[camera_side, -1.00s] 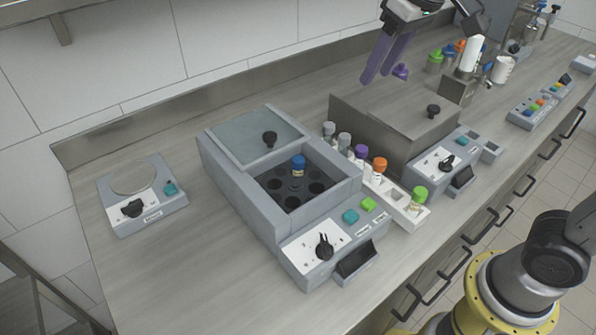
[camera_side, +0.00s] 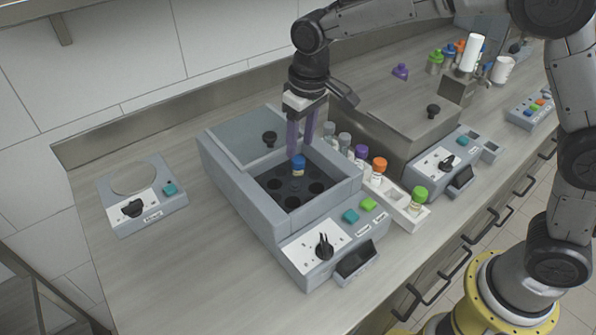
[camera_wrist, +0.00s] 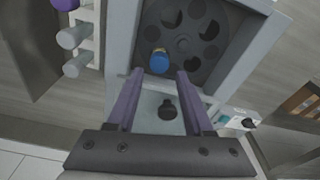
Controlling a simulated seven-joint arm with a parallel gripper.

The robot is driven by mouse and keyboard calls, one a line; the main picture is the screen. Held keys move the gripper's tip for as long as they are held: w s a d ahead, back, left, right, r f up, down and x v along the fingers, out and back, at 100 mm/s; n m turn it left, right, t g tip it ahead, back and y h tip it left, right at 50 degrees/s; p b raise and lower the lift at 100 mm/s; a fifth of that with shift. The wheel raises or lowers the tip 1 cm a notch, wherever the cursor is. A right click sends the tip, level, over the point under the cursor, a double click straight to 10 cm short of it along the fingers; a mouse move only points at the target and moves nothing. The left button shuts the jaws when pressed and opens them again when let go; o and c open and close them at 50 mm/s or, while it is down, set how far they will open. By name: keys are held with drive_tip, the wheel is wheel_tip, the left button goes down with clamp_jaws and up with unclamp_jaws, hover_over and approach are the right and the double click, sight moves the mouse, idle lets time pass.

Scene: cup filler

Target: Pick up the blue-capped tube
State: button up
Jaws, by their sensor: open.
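The blue-capped tube (camera_side: 298,165) stands in one of the holes of a dark round rotor (camera_side: 280,186) inside the open grey box machine (camera_side: 219,177). In the wrist view the blue cap (camera_wrist: 159,62) shows just beyond my fingertips, near the middle of the picture. My gripper (camera_side: 299,150) has purple fingers pointing down over the back part of the box opening, close to the tube. In the wrist view my gripper (camera_wrist: 158,75) is open with the fingers well apart and nothing between them. The tube's lower part is hidden in the rotor.
A white rack (camera_side: 401,205) with grey-, purple-, orange- and green-capped tubes stands right of the box. A steel box (camera_side: 400,130) with a black knob is behind it. The machine's grey lid (camera_side: 246,140) is slid back. A small round-plate device (camera_side: 140,195) stands left, with bare counter between.

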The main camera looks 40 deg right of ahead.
sight(298, 159)
drive_tip(key=shift+w+f, duration=0.2)
drive_tip(key=shift+f, duration=1.35)
drive_tip(key=shift+w+f, duration=0.15)
drive_tip(key=shift+f, duration=1.35)
clamp_jaws()
